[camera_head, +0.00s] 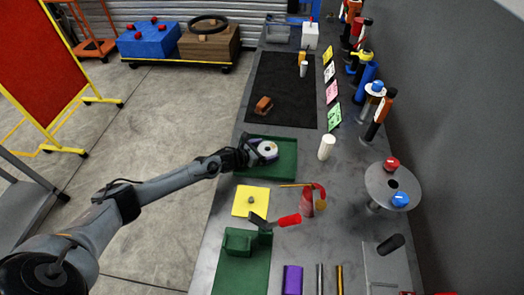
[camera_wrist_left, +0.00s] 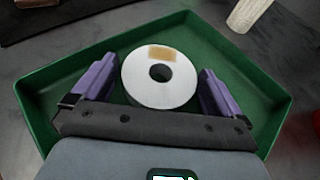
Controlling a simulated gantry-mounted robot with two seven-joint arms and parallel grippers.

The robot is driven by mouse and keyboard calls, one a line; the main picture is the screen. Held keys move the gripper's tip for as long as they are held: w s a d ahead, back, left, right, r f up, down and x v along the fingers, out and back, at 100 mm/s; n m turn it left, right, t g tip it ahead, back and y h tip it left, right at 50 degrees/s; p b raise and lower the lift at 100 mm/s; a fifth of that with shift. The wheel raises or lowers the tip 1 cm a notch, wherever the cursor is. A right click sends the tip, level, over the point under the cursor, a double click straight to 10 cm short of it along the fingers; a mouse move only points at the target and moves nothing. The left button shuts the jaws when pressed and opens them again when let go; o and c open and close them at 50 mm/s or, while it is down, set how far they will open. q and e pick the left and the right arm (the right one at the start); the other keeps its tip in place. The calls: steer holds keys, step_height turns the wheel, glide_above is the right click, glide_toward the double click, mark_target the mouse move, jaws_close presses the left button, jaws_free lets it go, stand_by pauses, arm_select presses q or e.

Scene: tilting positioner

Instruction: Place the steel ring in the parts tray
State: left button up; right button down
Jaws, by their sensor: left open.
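The steel ring (camera_wrist_left: 160,92) is a pale grey-white disc with a dark centre hole and a tan patch on its upper face. It appears to lie flat in the green parts tray (camera_wrist_left: 270,112). In the head view the ring (camera_head: 268,149) sits in the middle of the tray (camera_head: 287,171). My left gripper (camera_wrist_left: 156,82) is open, with one purple finger on each side of the ring and visible gaps between. In the head view my left gripper (camera_head: 257,151) is over the tray at the ring's left side. My right gripper is in neither view.
A white cylinder (camera_head: 327,147) stands right of the tray. A yellow square (camera_head: 251,201) and a red-handled tool (camera_head: 288,220) are nearer. The round positioner plate (camera_head: 393,186) with red and blue knobs is at right. A dark mat (camera_head: 284,88) lies beyond the tray.

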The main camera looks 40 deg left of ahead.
arm_select(q)
steer(key=shift+r, duration=0.15)
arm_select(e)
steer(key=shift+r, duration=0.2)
arm_select(q)
steer(key=shift+s+r, duration=0.1)
steer(key=shift+s, duration=0.1)
steer(key=p+v, duration=0.2)
steer(key=v, duration=0.9)
steer(key=shift+s+a+r, duration=0.1)
steer(key=shift+s+r, duration=0.05)
steer(key=shift+s, duration=0.15)
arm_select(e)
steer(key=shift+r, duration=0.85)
